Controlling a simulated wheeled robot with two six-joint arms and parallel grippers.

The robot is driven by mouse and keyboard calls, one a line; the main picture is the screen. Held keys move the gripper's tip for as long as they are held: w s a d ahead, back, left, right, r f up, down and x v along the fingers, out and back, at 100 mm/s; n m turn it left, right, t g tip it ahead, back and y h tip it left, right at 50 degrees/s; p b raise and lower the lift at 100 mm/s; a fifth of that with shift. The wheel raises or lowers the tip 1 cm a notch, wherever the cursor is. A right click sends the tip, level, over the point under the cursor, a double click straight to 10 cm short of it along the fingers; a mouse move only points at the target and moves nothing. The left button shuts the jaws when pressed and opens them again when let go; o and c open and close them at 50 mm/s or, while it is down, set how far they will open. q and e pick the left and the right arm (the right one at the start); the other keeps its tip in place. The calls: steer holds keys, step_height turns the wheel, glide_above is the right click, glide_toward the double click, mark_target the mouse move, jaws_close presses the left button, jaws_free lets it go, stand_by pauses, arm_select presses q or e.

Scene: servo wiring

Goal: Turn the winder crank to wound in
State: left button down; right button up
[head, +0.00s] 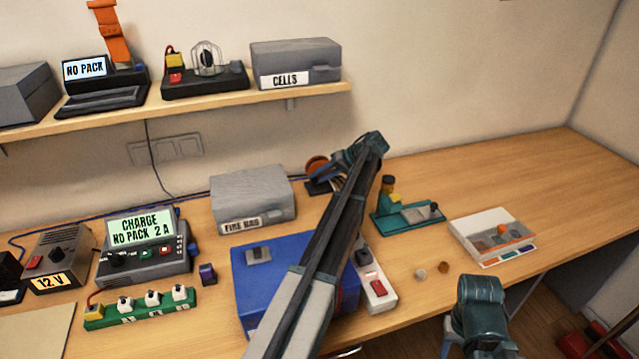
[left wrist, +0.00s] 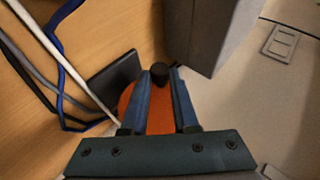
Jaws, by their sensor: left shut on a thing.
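The winder shows an orange disc (head: 316,166) on a dark base at the back of the table, partly hidden by my left arm in the head view. In the left wrist view the orange disc (left wrist: 158,112) lies behind my fingers, with a black crank knob (left wrist: 160,72) at its far edge. My left gripper (head: 331,176) is at the winder; in the wrist view its fingertips (left wrist: 160,82) are closed in on both sides of the knob. The crank's arm and any position marks cannot be made out.
The grey fire bag box (head: 252,196) stands just left of the winder. Cables (left wrist: 62,70) run beside it. A blue case (head: 262,285) and a white power strip (head: 376,285) lie under my left arm. A teal fixture (head: 407,214) stands to the right. The right back table is clear.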

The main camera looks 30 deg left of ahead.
arm_select(q)
steer(key=shift+w+d+f+g+y+b, duration=0.15)
steer(key=shift+g+y+b, duration=0.4)
steer(key=shift+b, duration=0.35)
steer(key=shift+r+m+g+y+b, duration=0.2)
steer(key=shift+m+g+y+b, duration=0.15)
steer(key=shift+b, duration=0.1)
steer(key=c, duration=0.7)
jaws_free()
steer(key=p+v, duration=0.6)
steer(key=v, duration=0.7)
steer(key=shift+d+r+p, duration=0.25)
steer(key=shift+d+p, duration=0.05)
